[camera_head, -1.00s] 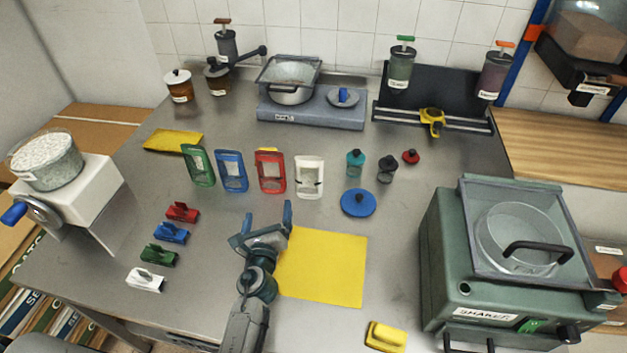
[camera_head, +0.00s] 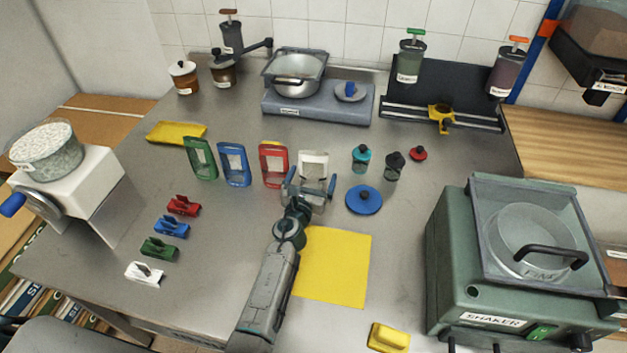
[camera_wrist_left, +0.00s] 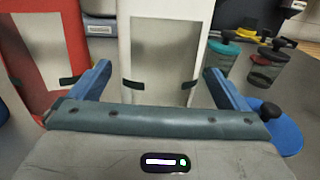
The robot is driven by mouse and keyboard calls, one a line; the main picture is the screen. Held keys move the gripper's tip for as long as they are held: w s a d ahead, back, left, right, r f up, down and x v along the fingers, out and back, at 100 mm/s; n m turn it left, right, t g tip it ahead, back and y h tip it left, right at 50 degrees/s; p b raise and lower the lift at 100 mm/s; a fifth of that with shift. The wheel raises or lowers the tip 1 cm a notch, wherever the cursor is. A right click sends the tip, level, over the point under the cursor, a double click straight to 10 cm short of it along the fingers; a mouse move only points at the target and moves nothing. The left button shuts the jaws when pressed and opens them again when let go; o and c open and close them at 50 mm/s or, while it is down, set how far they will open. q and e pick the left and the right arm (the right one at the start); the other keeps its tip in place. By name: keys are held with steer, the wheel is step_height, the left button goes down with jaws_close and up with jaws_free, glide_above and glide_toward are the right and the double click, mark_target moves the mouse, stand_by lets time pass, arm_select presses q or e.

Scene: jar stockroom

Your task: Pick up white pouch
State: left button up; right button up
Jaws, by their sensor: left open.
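The white pouch (camera_head: 313,163) stands upright at the right end of a row of pouches in the head view. It has a grey window and a dark band low down. My left gripper (camera_head: 309,183) is open right in front of it and hides its lower part. In the left wrist view the white pouch (camera_wrist_left: 165,30) stands between the two blue fingers (camera_wrist_left: 158,85), with a finger on either side. I cannot tell whether either finger touches it. My right gripper is not in view.
The red pouch (camera_head: 273,165) stands close to the left, then the blue pouch (camera_head: 234,164) and the green pouch (camera_head: 201,158). A teal jar (camera_head: 361,158), a dark jar (camera_head: 394,167) and a blue lid (camera_head: 364,200) lie to the right. A yellow mat (camera_head: 335,265) is in front.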

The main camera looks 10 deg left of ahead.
arm_select(q)
steer(key=shift+w+f, duration=0.15)
steer(key=shift+w, duration=0.75)
steer(key=shift+s, duration=0.15)
steer(key=shift+c, duration=0.7)
steer(key=c, duration=0.9)
